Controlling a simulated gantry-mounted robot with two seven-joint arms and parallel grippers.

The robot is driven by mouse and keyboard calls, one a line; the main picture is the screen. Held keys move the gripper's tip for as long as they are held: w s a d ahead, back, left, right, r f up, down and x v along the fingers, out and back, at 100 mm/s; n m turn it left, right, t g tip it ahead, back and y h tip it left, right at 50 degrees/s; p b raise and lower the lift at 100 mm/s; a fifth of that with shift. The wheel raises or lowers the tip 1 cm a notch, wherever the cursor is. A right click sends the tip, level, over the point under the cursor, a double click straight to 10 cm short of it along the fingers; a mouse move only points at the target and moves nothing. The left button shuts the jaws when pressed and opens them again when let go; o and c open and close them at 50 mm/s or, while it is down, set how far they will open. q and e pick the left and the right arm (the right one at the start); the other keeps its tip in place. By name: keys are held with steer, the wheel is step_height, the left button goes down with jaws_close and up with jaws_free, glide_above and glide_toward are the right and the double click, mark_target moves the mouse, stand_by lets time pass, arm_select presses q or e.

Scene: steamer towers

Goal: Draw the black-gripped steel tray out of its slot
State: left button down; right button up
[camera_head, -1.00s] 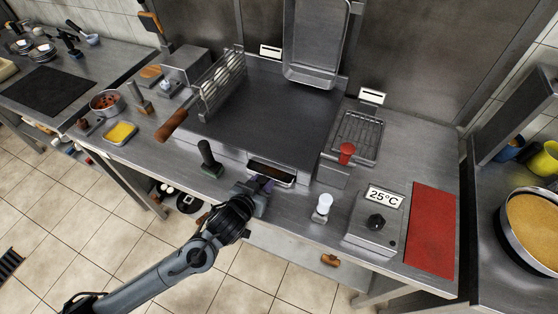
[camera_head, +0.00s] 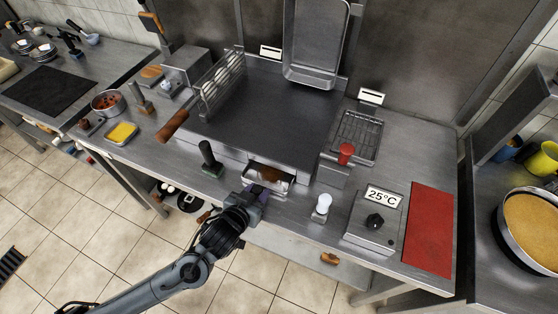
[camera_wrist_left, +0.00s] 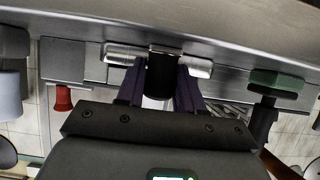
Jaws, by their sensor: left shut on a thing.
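The steel tray (camera_head: 284,184) sits low in the front of the flat black griddle, partly drawn out of its slot, with a brown patch inside it. Its silver front (camera_wrist_left: 198,68) and black grip (camera_wrist_left: 164,68) show in the left wrist view. My left gripper (camera_head: 258,194) is in front of the tray, shut on the black grip, with a purple finger on each side of it in the wrist view (camera_wrist_left: 160,92). The tray's back part is hidden inside the griddle. My right gripper is not in view.
A green-black handle (camera_head: 208,155) stands left of the tray. A white-topped knob (camera_head: 323,204), a red handle (camera_head: 346,152) and a 25°C control box (camera_head: 374,222) are on the right. Open floor lies in front of the counter.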

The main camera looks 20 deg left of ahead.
arm_select(q)
steer(key=shift+s, duration=0.25)
stand_by(0.4)
steer(key=shift+s+a+p, duration=0.15)
steer(key=shift+s+p, duration=0.4)
steer(key=shift+s, duration=0.55)
steer(key=shift+s+a+p, duration=0.15)
steer(key=shift+s+p, duration=0.4)
steer(key=shift+s, duration=0.55)
steer(key=shift+s, duration=0.1)
steer(key=shift+s, duration=0.15)
steer(key=shift+s+a+p, duration=0.2)
steer(key=shift+s+p, duration=1.05)
steer(key=shift+p, duration=0.05)
steer(key=shift+s, duration=0.1)
steer(key=shift+w+p, duration=0.3)
steer(key=shift+p, duration=0.2)
